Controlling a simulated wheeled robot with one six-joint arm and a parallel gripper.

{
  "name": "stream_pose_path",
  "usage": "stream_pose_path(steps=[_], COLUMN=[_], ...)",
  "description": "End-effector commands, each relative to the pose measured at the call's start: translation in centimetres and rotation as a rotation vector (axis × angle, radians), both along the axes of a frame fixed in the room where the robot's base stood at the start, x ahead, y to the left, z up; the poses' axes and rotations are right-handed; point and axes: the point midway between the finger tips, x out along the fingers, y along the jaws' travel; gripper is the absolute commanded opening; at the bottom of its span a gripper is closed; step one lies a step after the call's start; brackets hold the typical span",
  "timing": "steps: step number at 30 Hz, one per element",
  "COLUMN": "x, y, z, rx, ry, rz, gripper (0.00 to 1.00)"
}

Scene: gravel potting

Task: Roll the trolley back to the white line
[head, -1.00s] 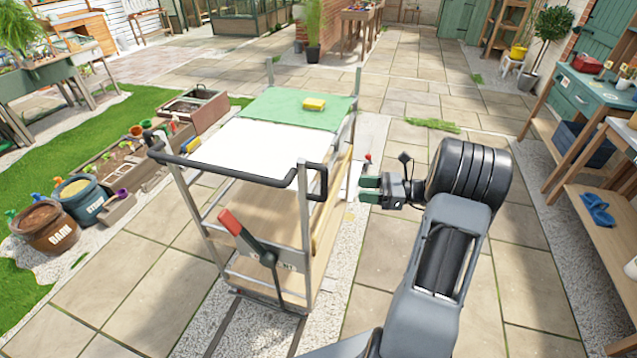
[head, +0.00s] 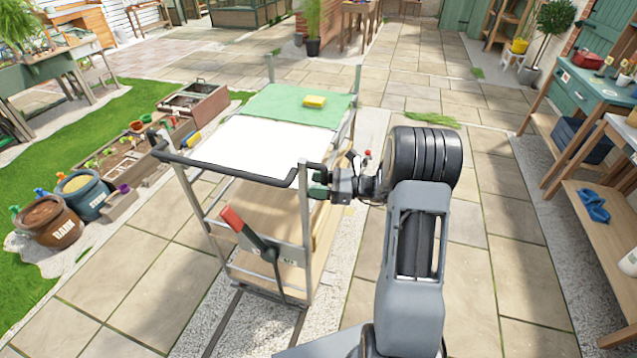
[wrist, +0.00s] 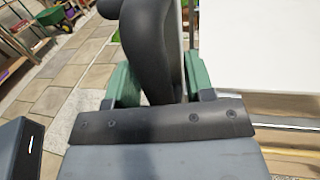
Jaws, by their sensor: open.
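The trolley (head: 308,230) stands on a gravel strip with dark rails, its white top (head: 250,143) towards me and a green mat (head: 285,104) at its far end. A black handlebar (head: 225,172) runs along its near end, with an upright grip at its right corner. A red-ended lever (head: 232,218) leans to the left on the near end. My gripper (head: 318,184) is at that right grip. In the wrist view the black grip (wrist: 153,50) passes between the open green fingers of my gripper (wrist: 160,82). I cannot make out a white line.
A yellow block (head: 314,101) lies on the green mat. Tubs (head: 85,190) and planters stand left of the trolley. A wooden bench (head: 600,215) stands on the right. Paving is clear between the bench and my arm, and in front of the tubs.

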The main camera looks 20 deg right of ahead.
Motion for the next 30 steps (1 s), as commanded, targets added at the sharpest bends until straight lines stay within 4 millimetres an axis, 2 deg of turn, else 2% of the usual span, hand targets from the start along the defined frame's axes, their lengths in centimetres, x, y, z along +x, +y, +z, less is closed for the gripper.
stream_pose_path(steps=[8,24,30], x=[0.05,0.01,0.01], y=[0.12,0.13,-0.26], z=[-0.04,-0.04,-0.07], rx=[-0.001,0.000,0.000], ry=[0.000,0.001,0.001], rz=[0.000,0.001,0.000], gripper=[0.48,0.00,0.00])
